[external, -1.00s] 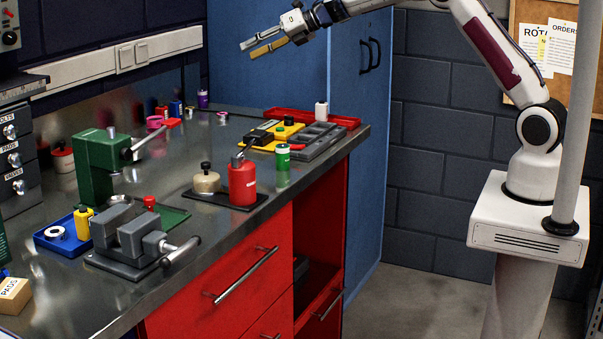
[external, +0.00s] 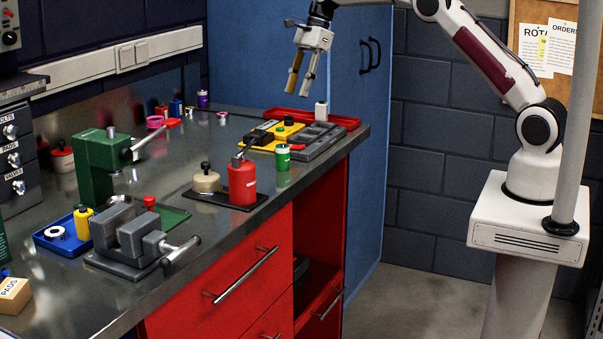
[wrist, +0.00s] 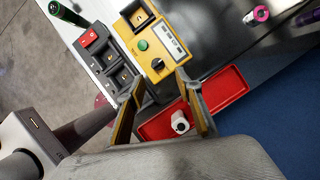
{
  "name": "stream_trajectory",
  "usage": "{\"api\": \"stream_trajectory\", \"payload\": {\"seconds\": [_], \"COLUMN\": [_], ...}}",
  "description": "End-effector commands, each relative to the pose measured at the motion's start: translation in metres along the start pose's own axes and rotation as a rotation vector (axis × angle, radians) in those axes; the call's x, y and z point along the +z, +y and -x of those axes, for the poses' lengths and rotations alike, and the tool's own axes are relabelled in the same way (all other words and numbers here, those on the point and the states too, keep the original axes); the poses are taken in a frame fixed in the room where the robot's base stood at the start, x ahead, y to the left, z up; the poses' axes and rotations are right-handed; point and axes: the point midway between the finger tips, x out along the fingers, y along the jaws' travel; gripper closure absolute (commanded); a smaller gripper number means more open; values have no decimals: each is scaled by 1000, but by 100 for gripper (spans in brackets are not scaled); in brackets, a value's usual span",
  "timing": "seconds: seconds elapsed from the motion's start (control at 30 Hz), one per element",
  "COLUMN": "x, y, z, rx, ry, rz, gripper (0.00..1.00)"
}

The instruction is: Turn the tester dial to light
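The yellow tester (external: 259,147) lies at the far right end of the bench, with a green button and black parts on top. In the wrist view the yellow tester (wrist: 144,60) shows a small black dial (wrist: 158,64), a green button (wrist: 143,45) and a pale label strip. The dial's setting is too small to read. My gripper (external: 298,94) points down above the bench end, well above the tester and apart from it. In the wrist view my gripper (wrist: 162,104) has its two fingers spread with nothing between them; the dial appears just beyond the fingertips.
Beside the tester are a grey box (wrist: 113,62) with a red switch, a red tray (wrist: 226,91) and a white bottle (wrist: 180,122). A green cylinder (external: 282,166) stands in front. A red can (external: 242,184) and a vise (external: 132,236) stand nearer. The blue cabinet (external: 260,50) is behind.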

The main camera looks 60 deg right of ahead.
Motion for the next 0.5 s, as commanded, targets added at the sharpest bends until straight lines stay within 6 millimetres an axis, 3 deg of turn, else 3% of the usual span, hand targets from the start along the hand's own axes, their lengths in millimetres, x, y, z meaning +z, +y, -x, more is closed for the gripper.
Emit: {"api": "stream_trajectory", "payload": {"seconds": [0.5], "x": [0], "y": [4], "z": [0], "rx": [16], "ry": [-2], "rz": [48], "gripper": [65]}}
